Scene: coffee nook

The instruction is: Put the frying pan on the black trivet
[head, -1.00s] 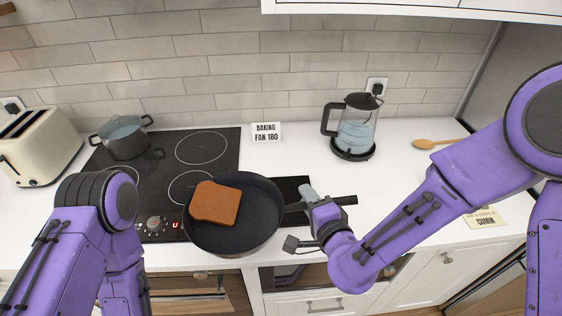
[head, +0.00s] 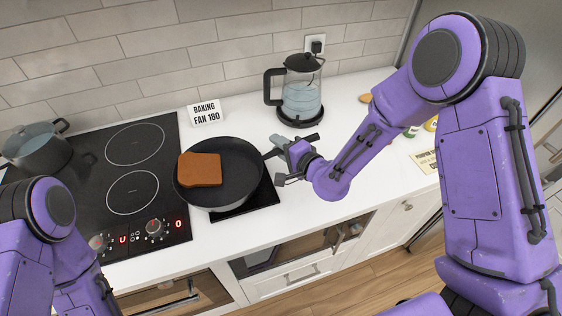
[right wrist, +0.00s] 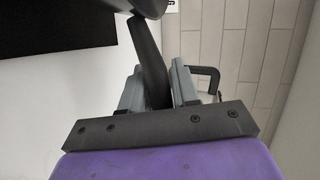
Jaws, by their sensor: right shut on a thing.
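The dark frying pan (head: 244,168) holds a brown slice of toast (head: 200,169). My right gripper (head: 284,150) is shut on the pan's handle, which shows between the fingers in the right wrist view (right wrist: 151,62). The pan is over the black trivet (head: 262,197), covering much of it, and the trivet's front right part shows. The trivet also appears at the upper left of the right wrist view (right wrist: 55,25). I cannot tell surely whether pan and trivet touch. My left arm is at the lower left; its gripper is out of view.
The black hob (head: 100,190) lies left of the trivet, with a grey pot (head: 38,150) at its back left. A glass kettle (head: 301,95) stands behind the right gripper. A small sign (head: 206,113) stands behind the pan. White counter (head: 240,120) is clear between sign and kettle.

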